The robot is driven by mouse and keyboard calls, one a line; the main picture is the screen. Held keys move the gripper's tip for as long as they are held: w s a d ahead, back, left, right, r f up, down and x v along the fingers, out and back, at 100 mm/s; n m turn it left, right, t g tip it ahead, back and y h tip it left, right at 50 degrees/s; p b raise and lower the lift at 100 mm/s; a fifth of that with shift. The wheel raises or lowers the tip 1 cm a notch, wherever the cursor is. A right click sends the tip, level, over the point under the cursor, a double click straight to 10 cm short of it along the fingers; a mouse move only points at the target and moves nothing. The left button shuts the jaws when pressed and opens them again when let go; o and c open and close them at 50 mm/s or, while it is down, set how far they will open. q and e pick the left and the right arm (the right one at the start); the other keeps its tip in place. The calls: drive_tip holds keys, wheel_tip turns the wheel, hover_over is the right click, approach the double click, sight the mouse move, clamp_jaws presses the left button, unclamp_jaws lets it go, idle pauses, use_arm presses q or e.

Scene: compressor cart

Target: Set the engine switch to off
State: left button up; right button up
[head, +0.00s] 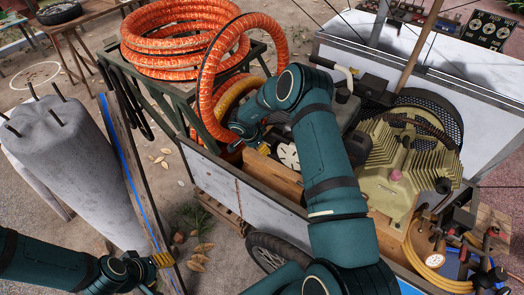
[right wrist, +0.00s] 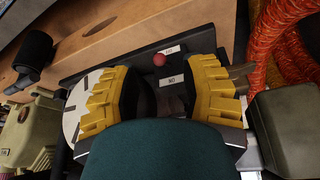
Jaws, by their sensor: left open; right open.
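The engine switch shows in the right wrist view as a red ball tip (right wrist: 160,59) on a dark panel (right wrist: 100,62). A label reading like an upside-down "ON" (right wrist: 172,80) lies between my fingers; another small label (right wrist: 168,49), too small to read surely, is just above it. The red tip is nearer the upper label; its lever's tilt is unclear. My right gripper (right wrist: 164,92) is open around this area, with the tip just beyond its fingers. In the head view my right arm hides the switch. My left gripper (head: 163,260) is open and empty at the lower left.
Orange hoses (head: 180,40) are coiled beside the engine. A white slotted disc (head: 289,156) sits near my right gripper. The olive compressor (head: 400,170) stands right of my arm. A grey cylinder with rods (head: 75,160) stands at left.

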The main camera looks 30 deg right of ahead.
drive_tip(key=shift+x, duration=1.7)
clamp_jaws()
